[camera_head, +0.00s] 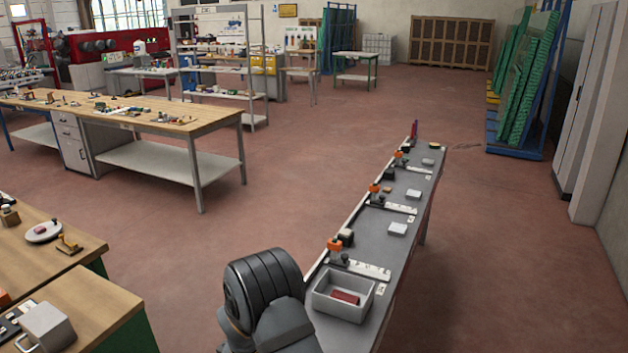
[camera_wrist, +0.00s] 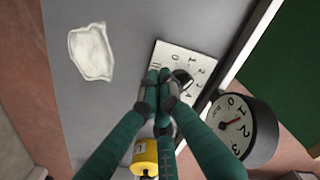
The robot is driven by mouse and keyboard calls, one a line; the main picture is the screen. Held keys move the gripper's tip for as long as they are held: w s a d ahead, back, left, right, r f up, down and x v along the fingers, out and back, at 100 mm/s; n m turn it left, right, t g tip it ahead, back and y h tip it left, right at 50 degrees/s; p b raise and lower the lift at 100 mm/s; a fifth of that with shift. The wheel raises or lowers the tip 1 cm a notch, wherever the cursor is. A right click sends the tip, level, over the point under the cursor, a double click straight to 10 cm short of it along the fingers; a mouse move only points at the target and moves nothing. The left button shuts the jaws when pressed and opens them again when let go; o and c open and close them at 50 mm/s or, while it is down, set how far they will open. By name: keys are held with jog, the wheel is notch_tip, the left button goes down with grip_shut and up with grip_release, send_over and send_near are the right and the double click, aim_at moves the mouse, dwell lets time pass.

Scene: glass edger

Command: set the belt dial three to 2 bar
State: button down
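In the wrist view a white scale plate (camera_wrist: 172,58) with black numbers lies on the grey bench top. A dark knob (camera_wrist: 182,78) shows on it, partly hidden by my fingers. My gripper (camera_wrist: 160,82) has its green-sleeved fingers drawn close together over the plate, beside or around the knob; I cannot tell whether they grip it. A round black gauge (camera_wrist: 235,128) stands right of the fingers; its red needle appears to point between 1 and 2. In the head view my arm hides the near end of the bench, and I cannot make out which dial is number three.
The long grey bench (camera_head: 372,250) carries several orange-topped fittings and a grey bin (camera_head: 343,297) with a red block. A crumpled white cloth (camera_wrist: 91,51) lies left of my gripper. A yellow cylinder (camera_wrist: 145,157) shows below the fingers. A wooden workbench (camera_head: 120,110) stands left across open floor.

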jog(key=shift+w+a, duration=0.4)
jog(key=shift+a, duration=0.05)
dwell(1.0)
jog(key=shift+s+a+b, duration=0.35)
jog(key=shift+a+b, duration=0.2)
jog(key=shift+b, duration=0.95)
jog(key=shift+s, duration=0.1)
jog(key=shift+s+d, duration=0.1)
jog(key=shift+s, duration=0.05)
jog(key=shift+s+r, duration=0.15)
notch_tip(320, 180, up, 6)
jog(key=p, duration=0.3)
jog(key=shift+p, duration=0.3)
